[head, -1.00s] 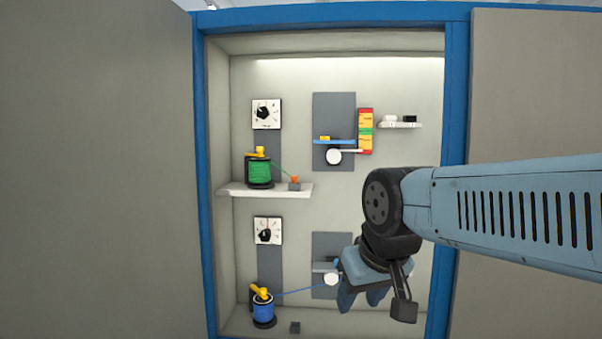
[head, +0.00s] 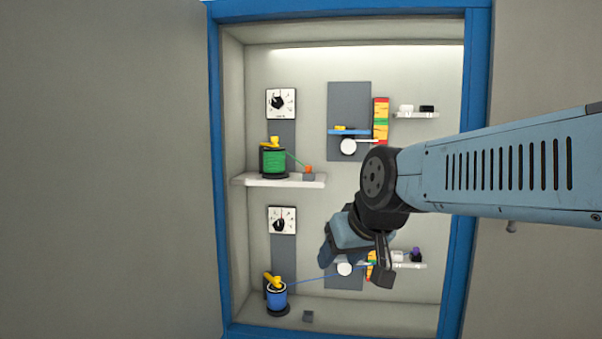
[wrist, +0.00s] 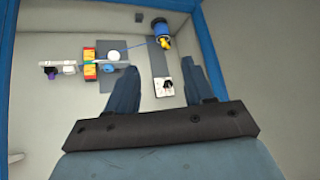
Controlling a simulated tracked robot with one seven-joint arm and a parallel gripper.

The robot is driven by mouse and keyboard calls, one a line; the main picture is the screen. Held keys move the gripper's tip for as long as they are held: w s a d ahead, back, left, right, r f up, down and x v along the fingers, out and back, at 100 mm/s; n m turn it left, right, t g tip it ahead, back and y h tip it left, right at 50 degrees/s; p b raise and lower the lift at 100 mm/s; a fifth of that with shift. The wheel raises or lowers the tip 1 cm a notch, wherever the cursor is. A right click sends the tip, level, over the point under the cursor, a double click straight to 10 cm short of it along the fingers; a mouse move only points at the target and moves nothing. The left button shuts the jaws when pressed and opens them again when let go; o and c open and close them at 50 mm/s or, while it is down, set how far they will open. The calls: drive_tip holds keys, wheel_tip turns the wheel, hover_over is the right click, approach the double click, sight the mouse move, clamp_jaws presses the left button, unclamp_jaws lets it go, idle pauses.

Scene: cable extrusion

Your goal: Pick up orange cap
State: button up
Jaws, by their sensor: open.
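The small orange cap (head: 308,168) sits on a grey block at the right end of the upper left shelf in the head view, beside the green spool. The green cable runs from the spool to it. My gripper (head: 326,262) is lower and to the right of the cap, in front of the lower part of the cabinet. In the wrist view my gripper (wrist: 163,78) shows two blue fingers spread wide with nothing between them. I cannot make out the orange cap in the wrist view.
The green spool (head: 274,161) stands on the white shelf (head: 250,180). A blue spool (head: 277,298) stands below, with a blue cable running right. A small shelf (head: 416,115) holds a white and a black piece. Blue cabinet frame edges (head: 215,200) bound the opening.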

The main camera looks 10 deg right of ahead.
drive_tip(key=w+a+r+t+y, duration=0.2)
drive_tip(key=w+a+r+t, duration=0.3)
drive_tip(key=w, duration=0.6)
drive_tip(key=m+t+h, duration=0.2)
drive_tip(key=m+h, duration=0.6)
drive_tip(key=h, duration=0.5)
approach(307, 167)
drive_tip(key=x, duration=0.7)
drive_tip(key=shift+w+d+f, duration=0.1)
drive_tip(key=shift+w+f, duration=0.1)
drive_tip(key=shift+x, duration=2.8)
drive_tip(key=shift+r, duration=0.2)
clamp_jaws()
